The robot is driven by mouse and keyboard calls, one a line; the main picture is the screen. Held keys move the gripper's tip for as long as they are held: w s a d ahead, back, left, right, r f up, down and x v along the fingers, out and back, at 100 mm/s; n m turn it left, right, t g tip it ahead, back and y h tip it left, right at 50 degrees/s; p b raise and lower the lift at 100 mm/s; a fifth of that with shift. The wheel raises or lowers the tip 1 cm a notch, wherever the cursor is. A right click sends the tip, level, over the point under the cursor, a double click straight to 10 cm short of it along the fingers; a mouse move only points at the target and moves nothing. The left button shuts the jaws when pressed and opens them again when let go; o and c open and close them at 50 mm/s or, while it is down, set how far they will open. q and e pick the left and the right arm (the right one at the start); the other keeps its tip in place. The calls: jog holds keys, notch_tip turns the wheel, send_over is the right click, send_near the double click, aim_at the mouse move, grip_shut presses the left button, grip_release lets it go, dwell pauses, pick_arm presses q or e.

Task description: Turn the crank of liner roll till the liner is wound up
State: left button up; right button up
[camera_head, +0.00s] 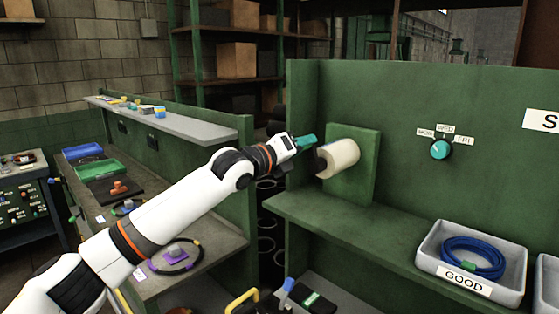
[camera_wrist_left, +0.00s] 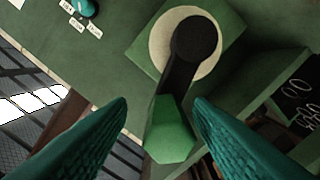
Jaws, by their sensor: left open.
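The liner roll (camera_head: 340,157) is a cream cylinder standing out from a green mounting block (camera_head: 367,170) on the green wall panel. In the left wrist view the roll (camera_wrist_left: 160,48) is seen end-on, with a black crank (camera_wrist_left: 176,85) across its face. The crank's green handle (camera_wrist_left: 171,135) points toward the camera, low in that view. My left gripper (camera_head: 307,141) is at the front end of the roll. Its two teal fingers are open, one on each side of the handle, with visible gaps. My right gripper is not in view.
A green shelf (camera_head: 330,225) runs below the roll, with a grey tray (camera_head: 430,262) labelled GOOD holding a coiled blue hose (camera_head: 470,255). A teal dial (camera_head: 440,149) is on the panel at right. A bench with small parts (camera_head: 120,188) stands at left.

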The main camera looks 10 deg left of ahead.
pick_arm(q)
jog(key=b+v, duration=0.2)
jog(key=v, duration=0.6)
jog(key=shift+s+a+b, duration=0.2)
jog(key=shift+s+b, duration=0.05)
jog(key=shift+b, duration=0.1)
